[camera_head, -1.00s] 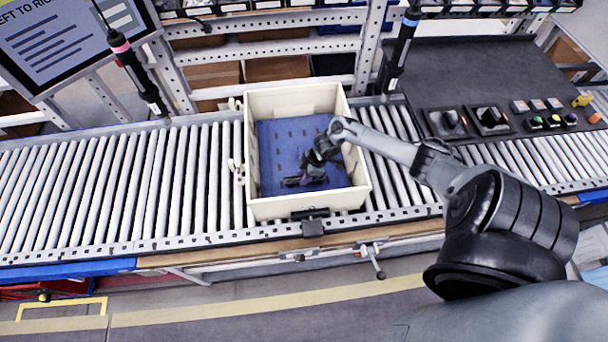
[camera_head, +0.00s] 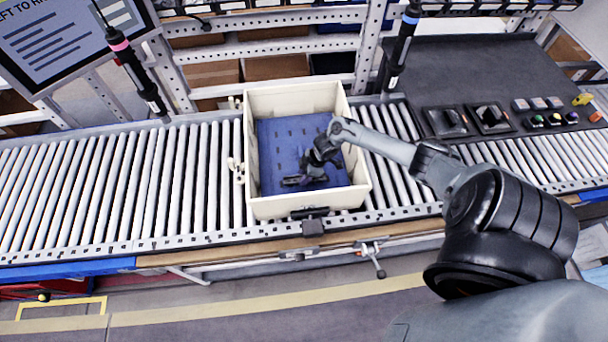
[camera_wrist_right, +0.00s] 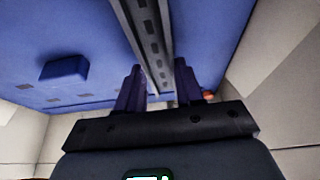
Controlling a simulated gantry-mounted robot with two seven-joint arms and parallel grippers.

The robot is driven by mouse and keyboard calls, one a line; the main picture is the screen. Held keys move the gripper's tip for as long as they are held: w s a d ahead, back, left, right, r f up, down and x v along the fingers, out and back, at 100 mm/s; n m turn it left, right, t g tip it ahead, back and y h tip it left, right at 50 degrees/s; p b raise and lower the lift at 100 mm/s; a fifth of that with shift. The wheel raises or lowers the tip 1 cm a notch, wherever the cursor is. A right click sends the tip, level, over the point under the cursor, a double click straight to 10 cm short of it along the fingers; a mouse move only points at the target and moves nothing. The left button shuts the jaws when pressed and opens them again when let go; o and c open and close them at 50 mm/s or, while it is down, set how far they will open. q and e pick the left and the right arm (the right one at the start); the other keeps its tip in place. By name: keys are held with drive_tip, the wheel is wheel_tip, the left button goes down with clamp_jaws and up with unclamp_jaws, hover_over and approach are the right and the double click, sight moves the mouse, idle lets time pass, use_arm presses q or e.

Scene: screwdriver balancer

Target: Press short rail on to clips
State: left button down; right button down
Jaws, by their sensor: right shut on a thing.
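My right gripper (camera_head: 308,180) reaches down into the cream box, near the right front part of its blue floor (camera_head: 278,150). In the right wrist view its two fingers (camera_wrist_right: 163,90) are shut on a dark grooved rail (camera_wrist_right: 150,40), which runs between them and up past the top edge. In the head view the rail is a small dark shape, partly hidden by the gripper. Whether it touches the floor or any clips cannot be told. Small dark marks dot the blue floor. My left gripper is not in view.
The cream box (camera_head: 262,208) stands on a roller conveyor (camera_head: 115,190); its walls surround my gripper. A raised blue block (camera_wrist_right: 64,68) shows in the wrist view. Two screwdrivers hang behind, a pink-ringed one (camera_head: 135,68) and a blue-topped one (camera_head: 402,45).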

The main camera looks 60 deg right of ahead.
drive_tip(key=shift+f, duration=0.1)
idle(0.6)
drive_tip(key=shift+f, duration=0.2)
idle(0.6)
drive_tip(key=c, duration=0.6)
unclamp_jaws()
drive_tip(key=shift+c, duration=0.2)
drive_tip(key=p+v, duration=0.1)
drive_tip(key=v, duration=0.8)
drive_tip(key=shift+d+r+p, duration=0.1)
drive_tip(key=shift+p, duration=0.2)
drive_tip(key=shift+s+d+r, duration=0.1)
drive_tip(key=shift+s+r, duration=0.15)
drive_tip(key=shift+r, duration=0.45)
